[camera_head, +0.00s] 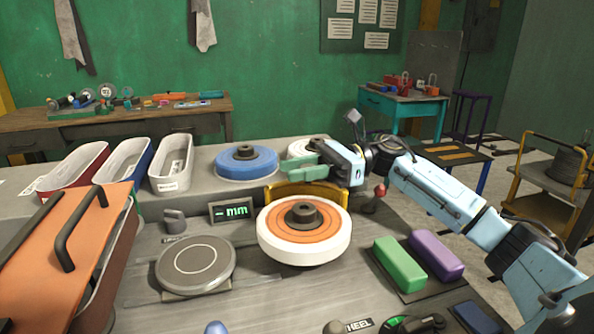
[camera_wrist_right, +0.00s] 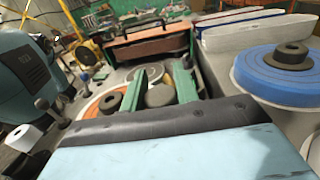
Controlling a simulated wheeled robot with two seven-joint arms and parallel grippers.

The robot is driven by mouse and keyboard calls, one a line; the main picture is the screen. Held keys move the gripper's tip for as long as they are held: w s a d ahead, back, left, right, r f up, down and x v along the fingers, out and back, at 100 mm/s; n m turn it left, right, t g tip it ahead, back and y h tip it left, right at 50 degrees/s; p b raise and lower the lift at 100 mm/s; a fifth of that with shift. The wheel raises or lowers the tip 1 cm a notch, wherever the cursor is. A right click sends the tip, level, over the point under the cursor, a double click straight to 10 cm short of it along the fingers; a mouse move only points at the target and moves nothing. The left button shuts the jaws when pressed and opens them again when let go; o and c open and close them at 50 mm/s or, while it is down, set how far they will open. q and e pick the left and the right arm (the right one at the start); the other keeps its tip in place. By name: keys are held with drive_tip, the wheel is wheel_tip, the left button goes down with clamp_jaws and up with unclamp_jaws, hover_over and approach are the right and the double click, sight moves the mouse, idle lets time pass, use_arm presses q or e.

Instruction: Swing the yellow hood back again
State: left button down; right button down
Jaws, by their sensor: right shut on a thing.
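The yellow hood (camera_head: 289,188) is a curved yellow piece low behind the white wheel with an orange face (camera_head: 328,248). That wheel also shows left of the fingers in the wrist view (camera_wrist_right: 97,108). My right gripper (camera_head: 304,168), with green fingers, is just above the hood at the back of the wheel. In the right wrist view its fingers (camera_wrist_right: 158,92) stand apart with a rounded grey-brown shape between them. It is shut on part of the hood, but the grip itself is hard to see. My left gripper is not in view.
A blue wheel (camera_head: 246,164) stands behind and left of the hood. A red-knobbed lever (camera_head: 380,189) is close right of it. A display (camera_head: 232,211), a grey disc (camera_head: 195,265) and an orange-lidded bin (camera_head: 50,250) are left. Green and purple blocks (camera_head: 400,264) lie right.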

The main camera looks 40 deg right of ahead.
drive_tip(key=c, duration=1.1)
unclamp_jaws()
drive_tip(key=shift+o, duration=0.2)
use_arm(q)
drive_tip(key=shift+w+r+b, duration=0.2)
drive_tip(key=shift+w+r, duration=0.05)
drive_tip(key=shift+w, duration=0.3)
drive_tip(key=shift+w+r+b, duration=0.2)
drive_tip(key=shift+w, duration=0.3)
use_arm(e)
drive_tip(key=v, duration=1.3)
drive_tip(key=shift+d, duration=0.2)
